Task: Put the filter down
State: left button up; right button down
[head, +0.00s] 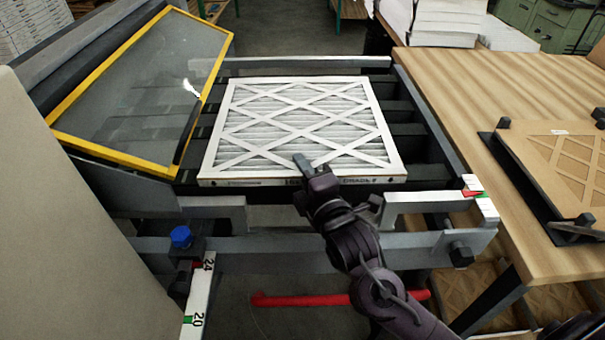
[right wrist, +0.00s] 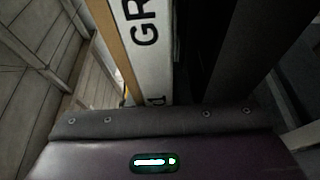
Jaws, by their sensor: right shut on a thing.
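The filter (head: 300,122) is a flat square panel with a white lattice frame over pleated media. In the head view it lies flat over the dark slats of the machine bed. My right gripper (head: 310,172) is shut on the middle of the filter's near edge, one finger showing on top. In the right wrist view the filter's printed white edge (right wrist: 147,45) runs up from the gripper. Whether the filter's underside fully rests on the slats is hidden. My left gripper is not in view.
A yellow-framed clear panel (head: 140,85) stands tilted at the left. A metal rail (head: 330,247) with a blue knob (head: 181,236) crosses the front. A wooden table (head: 500,100) at the right bears a brown latticed panel (head: 560,160) in a black holder.

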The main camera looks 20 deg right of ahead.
jog(key=shift+f, duration=1.5)
jog(key=c, duration=1.6)
grip_release()
jog(key=shift+s+f, duration=0.1)
jog(key=shift+f, duration=0.1)
